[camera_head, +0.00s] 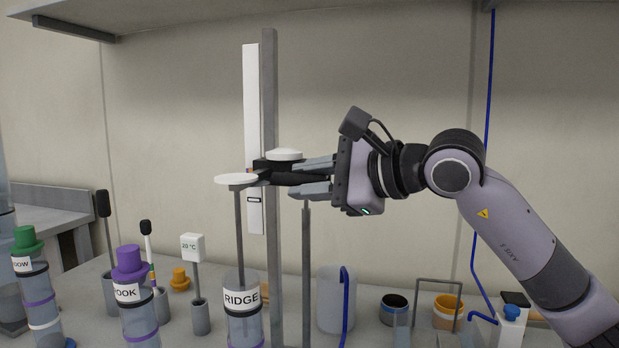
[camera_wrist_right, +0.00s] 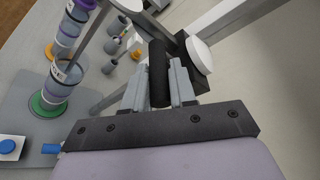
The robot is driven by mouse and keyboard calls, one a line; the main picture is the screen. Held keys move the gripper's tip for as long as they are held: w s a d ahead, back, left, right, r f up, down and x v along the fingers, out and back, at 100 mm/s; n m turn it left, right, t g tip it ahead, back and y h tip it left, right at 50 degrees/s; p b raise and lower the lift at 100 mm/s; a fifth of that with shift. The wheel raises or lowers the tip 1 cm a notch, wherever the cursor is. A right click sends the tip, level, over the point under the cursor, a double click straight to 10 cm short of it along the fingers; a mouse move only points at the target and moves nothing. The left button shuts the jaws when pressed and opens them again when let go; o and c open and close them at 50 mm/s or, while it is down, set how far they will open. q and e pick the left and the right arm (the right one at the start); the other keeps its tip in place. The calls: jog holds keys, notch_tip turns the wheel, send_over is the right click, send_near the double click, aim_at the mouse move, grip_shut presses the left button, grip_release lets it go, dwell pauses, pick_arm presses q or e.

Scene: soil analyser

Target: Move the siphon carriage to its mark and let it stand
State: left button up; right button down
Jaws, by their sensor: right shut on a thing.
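The siphon carriage (camera_head: 263,169) is a black block on a tall grey upright post (camera_head: 270,110), with a white disc on its left and a white knob on top. A white scale strip (camera_head: 251,100) stands beside the post, with a dark mark (camera_head: 254,199) a little below the carriage. My right gripper (camera_head: 300,179) comes in from the right and is shut on the carriage's black handle, which also shows in the right wrist view (camera_wrist_right: 158,72). A thin rod hangs from the disc into the cylinder labelled RIDGE (camera_head: 242,301). My left gripper is not in view.
A purple-capped cylinder (camera_head: 137,295) and a green-capped cylinder (camera_head: 36,290) stand at the left. A temperature display (camera_head: 192,247) stands behind them. A clear jug (camera_head: 336,300), a dark jar (camera_head: 393,309) and an orange jar (camera_head: 447,311) stand at the right. A shelf (camera_head: 200,8) hangs above.

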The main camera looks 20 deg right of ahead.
jog(key=shift+f, duration=0.2)
jog(key=c, duration=1)
grip_release()
jog(key=shift+r, duration=0.1)
jog(key=shift+s+d, duration=0.15)
jog(key=shift+d, duration=0.05)
jog(key=v, duration=0.6)
jog(key=shift+s+d+b, duration=0.15)
jog(key=shift+s+b, duration=0.15)
jog(key=shift+b, duration=0.05)
